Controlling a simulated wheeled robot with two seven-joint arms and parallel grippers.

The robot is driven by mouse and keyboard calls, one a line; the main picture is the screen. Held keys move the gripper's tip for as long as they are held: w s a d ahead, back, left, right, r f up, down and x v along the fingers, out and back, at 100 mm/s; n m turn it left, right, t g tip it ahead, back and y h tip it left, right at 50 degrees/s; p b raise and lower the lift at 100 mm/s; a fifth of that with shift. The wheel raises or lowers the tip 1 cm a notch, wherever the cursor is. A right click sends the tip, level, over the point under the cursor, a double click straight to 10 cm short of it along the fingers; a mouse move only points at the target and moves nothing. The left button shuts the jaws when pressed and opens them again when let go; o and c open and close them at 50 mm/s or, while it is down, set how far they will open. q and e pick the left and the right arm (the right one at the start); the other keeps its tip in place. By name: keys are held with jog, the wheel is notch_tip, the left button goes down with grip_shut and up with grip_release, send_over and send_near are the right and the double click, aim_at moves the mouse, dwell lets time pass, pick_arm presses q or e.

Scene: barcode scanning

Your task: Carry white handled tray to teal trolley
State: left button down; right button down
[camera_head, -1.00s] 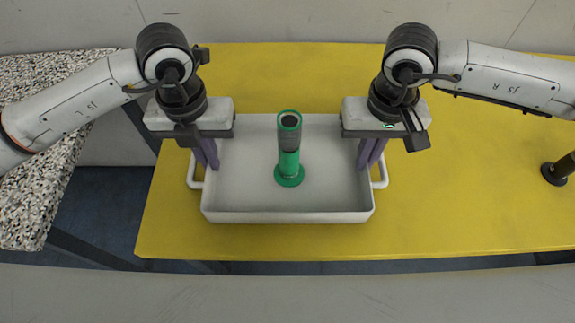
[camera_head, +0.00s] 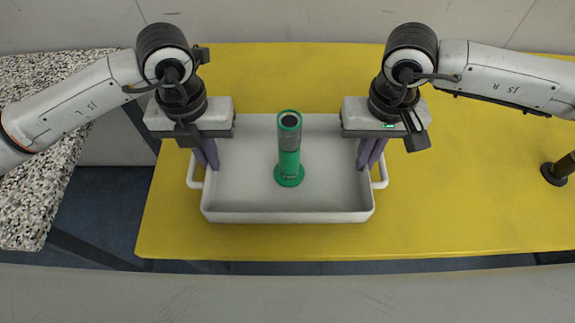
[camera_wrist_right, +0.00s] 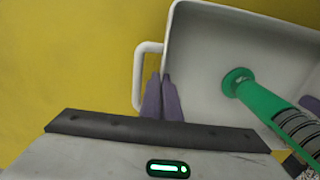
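The white handled tray (camera_head: 250,217) sits on the yellow table, with a loop handle on each short side. A green cylinder with a grey band (camera_head: 289,160) stands upright inside it on a round base. My left gripper (camera_head: 206,160) is at the tray's left wall by the handle, its purple fingers close together on the rim. My right gripper (camera_head: 367,160) is at the right wall in the same way. In the right wrist view its fingers (camera_wrist_right: 162,85) are nearly together at the tray wall, inside the handle loop (camera_wrist_right: 138,75). The teal trolley is not in view.
The yellow table (camera_head: 470,190) is clear around the tray. A dark round-based object (camera_head: 556,172) stands at its right edge. A speckled counter (camera_head: 30,210) is at the left, across a gap showing blue floor. A pale wall stands behind.

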pick_arm(q)
jog(key=shift+r, duration=0.15)
pick_arm(e)
jog(key=shift+r, duration=0.15)
